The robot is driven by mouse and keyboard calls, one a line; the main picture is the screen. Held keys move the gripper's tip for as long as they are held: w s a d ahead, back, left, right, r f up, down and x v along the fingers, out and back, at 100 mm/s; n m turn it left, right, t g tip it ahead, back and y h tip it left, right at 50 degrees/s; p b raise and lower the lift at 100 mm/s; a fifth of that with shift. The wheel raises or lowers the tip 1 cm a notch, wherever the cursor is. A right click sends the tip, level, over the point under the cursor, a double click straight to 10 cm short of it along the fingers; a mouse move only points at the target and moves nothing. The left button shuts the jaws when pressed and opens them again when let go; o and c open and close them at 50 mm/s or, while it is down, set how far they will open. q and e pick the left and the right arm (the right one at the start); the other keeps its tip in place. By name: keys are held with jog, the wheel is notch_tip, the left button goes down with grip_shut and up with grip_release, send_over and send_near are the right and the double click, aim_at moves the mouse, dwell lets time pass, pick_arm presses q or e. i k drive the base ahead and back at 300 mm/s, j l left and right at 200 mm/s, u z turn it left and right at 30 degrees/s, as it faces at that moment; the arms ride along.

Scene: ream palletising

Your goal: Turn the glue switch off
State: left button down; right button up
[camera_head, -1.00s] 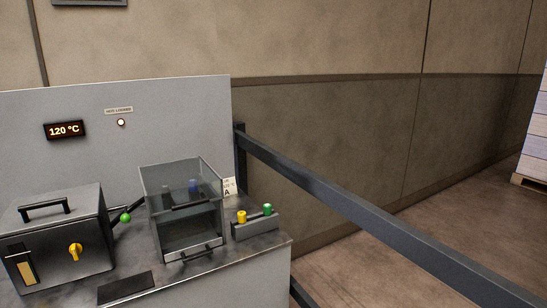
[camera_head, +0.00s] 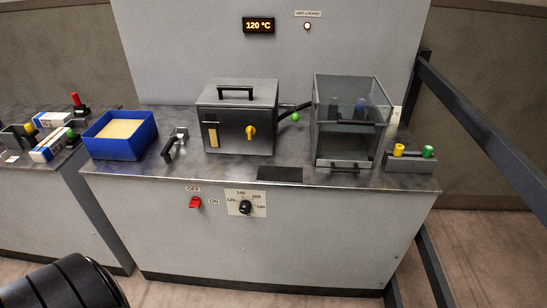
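A red switch (camera_head: 195,202) sits on the grey front panel of the bench, below the worktop. An OFF label is above it and an ON label is to its right. The lever is small, and I cannot tell for sure which label it is set to. A black dial (camera_head: 245,207) on a white scale plate is just to its right. The display (camera_head: 258,26) on the back panel reads 120 °C, and a small lamp (camera_head: 307,26) under a label looks lit. Neither gripper is in view; a black arm part of mine shows at the lower left.
A grey metal box (camera_head: 240,125) with a yellow knob, a clear-sided case (camera_head: 345,105) and a blue tray (camera_head: 119,148) stand on the worktop. A dark rail (camera_head: 480,150) runs along the right. Open floor shows in front of the bench.

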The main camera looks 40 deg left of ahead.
aim_at(196, 202)
jog(key=u, duration=1.8)
jog(key=j, duration=0.25)
